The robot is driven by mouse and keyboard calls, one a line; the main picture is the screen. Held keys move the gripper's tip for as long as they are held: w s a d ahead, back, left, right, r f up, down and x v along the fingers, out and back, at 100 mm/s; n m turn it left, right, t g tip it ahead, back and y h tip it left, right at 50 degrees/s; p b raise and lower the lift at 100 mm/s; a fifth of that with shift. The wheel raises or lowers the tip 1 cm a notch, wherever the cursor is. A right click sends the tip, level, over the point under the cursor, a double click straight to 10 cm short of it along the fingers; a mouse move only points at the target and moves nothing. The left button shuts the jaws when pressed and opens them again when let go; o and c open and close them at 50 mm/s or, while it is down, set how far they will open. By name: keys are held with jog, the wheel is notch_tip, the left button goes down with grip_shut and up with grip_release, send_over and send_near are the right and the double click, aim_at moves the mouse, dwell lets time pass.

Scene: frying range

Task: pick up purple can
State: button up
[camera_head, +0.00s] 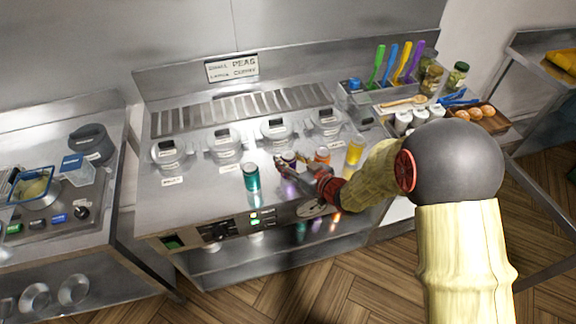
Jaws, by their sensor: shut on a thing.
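The purple can (289,156) stands on the steel range top (200,195), or just above it; I cannot tell which. It is mostly hidden by my gripper (291,167), and its top shows above the fingers, with a purple tint below them. My gripper reaches in from the right and is shut on the can. A teal can (251,178) stands to the left, apart from my gripper. An orange can (322,157) and a yellow can (355,149) stand to the right.
Several lidded pots (225,147) line the back of the range top. A control panel (255,217) runs along the front edge. A rack of coloured utensils (395,65), jars and a tray of eggs (475,113) are at right. The range top's left front is clear.

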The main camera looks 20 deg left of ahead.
jog(key=c, duration=0.6)
jog(key=shift+r, duration=0.15)
jog(key=shift+c, duration=0.5)
